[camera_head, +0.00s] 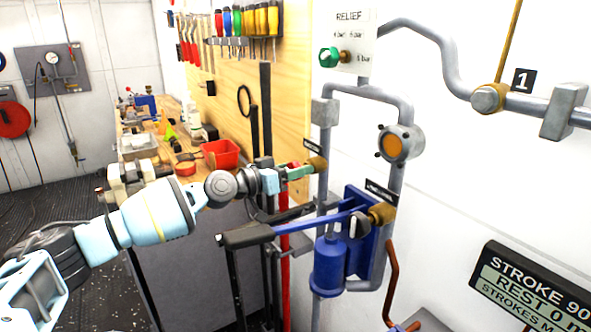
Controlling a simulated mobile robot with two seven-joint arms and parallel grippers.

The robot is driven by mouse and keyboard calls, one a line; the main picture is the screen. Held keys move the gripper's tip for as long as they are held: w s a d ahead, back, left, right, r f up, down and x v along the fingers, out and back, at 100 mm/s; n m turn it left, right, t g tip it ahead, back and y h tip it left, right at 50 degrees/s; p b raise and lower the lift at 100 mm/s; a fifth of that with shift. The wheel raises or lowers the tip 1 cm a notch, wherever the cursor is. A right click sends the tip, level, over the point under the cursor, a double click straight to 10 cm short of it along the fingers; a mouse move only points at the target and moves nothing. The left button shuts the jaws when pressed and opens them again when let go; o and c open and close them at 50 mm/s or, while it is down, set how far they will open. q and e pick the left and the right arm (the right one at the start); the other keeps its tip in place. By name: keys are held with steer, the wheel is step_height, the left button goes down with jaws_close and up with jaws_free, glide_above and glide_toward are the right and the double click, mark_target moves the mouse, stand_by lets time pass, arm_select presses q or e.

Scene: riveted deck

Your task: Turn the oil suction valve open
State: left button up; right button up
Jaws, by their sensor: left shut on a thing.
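My left gripper (292,174) reaches in from the left and is shut at the upper brass valve (318,163) on the grey pipe. It appears to hold that valve's lever, which its fingers mostly hide; a little red shows there. A small black label sits just above this valve, too small to read. A second brass valve (382,213) is lower right, with another unreadable label above it. I cannot tell from the labels which one is the oil suction valve. My right gripper is not in view.
A blue pump (330,262) with a dark-gripped lever (248,236) lies just below my left gripper. A round orange-faced fitting (398,144) is on the right pipe. A workbench with a red bin (221,153) stands behind. A counter display (535,288) is lower right.

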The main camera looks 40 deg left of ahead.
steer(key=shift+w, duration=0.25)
